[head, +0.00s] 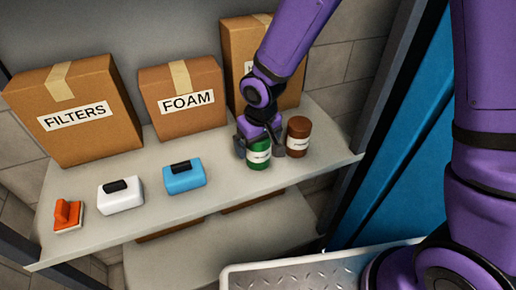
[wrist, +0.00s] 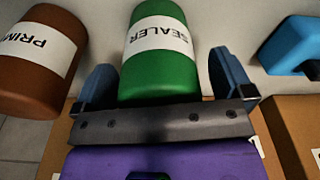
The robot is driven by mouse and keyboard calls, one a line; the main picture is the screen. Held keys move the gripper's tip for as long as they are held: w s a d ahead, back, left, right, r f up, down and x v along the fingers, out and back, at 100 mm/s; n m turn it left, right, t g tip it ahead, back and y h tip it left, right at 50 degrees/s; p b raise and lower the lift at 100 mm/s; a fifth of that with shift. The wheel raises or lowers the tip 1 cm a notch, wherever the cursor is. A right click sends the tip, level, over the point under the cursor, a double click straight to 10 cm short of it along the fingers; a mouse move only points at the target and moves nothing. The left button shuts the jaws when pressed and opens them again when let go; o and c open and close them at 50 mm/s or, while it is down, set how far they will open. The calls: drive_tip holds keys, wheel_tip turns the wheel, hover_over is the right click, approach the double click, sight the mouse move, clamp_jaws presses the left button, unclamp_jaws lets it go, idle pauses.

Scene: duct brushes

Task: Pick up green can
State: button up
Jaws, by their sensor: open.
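The green can (head: 259,157) stands upright on the shelf, toward its right end. Its white label reads SEALER in the wrist view (wrist: 160,80). My gripper (head: 262,146) is over and behind the can. In the wrist view my gripper (wrist: 160,85) is open, with one finger on each side of the can and a gap showing beside it. I cannot tell how close the fingertips are to the can's sides at shelf height. The can's top is partly hidden by my gripper in the head view.
A brown can (head: 298,135) stands close on the right. A blue container (head: 184,178), a white container (head: 121,195) and an orange tool (head: 67,215) lie left. Boxes marked FILTERS (head: 75,90) and FOAM (head: 182,120), and another box (head: 237,50), stand behind. The shelf front (head: 215,190) is clear.

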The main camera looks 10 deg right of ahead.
drive_tip(key=shift+f, duration=0.15)
drive_tip(key=c, duration=1.2)
